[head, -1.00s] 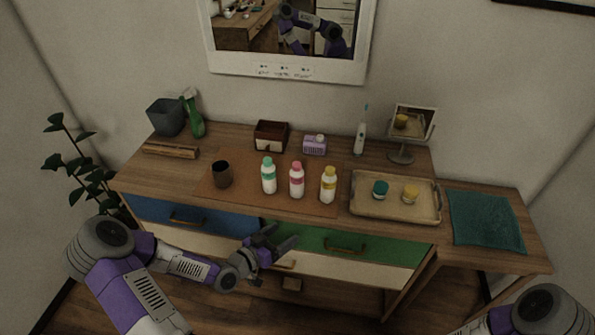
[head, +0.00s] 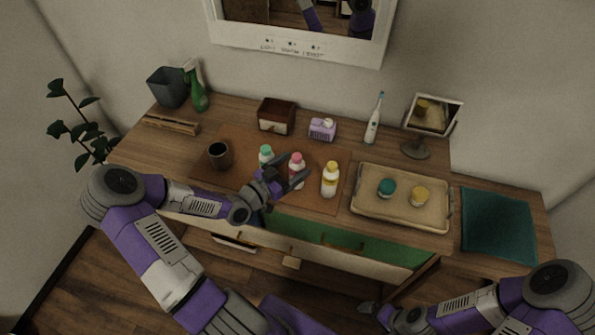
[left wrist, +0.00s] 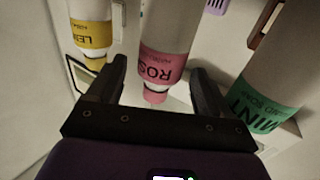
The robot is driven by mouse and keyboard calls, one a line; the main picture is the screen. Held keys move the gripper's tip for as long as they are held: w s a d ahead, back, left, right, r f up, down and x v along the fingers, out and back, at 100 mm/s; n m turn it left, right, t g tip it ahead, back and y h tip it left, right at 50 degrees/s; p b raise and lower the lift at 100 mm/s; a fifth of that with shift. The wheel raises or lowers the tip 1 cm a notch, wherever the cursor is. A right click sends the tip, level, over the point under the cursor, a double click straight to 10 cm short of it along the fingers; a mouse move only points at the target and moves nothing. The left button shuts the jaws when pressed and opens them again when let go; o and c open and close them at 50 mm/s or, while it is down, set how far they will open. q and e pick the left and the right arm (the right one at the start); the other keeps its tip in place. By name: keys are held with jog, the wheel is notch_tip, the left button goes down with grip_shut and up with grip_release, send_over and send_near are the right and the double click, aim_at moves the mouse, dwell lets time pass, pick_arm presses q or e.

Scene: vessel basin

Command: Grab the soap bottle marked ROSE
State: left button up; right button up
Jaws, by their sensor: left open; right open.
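Three white soap bottles stand in a row on the brown mat on the dresser. The ROSE bottle (head: 297,172) has a pink cap and pink label; its label also shows in the left wrist view (left wrist: 165,64). The LEMON bottle (head: 330,180), with a yellow cap and label, is to its right. The MINT bottle (head: 266,156), with a green cap, is to its left and partly hidden by my gripper. My left gripper (head: 292,172) is open, with its fingers on either side of the ROSE bottle. My right gripper (head: 372,312) is open and empty, low in front of the dresser.
A dark cup (head: 219,155) stands left of the bottles. A tray (head: 401,218) with a green jar and a yellow jar is at the right. A drawer box (head: 275,117), purple dispenser (head: 322,129) and toothbrush (head: 373,120) stand behind.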

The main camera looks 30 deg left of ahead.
aim_at(302, 160)
pick_arm(q)
jog(key=x, duration=0.4)
jog(key=shift+r, duration=0.1)
jog(key=c, duration=1.2)
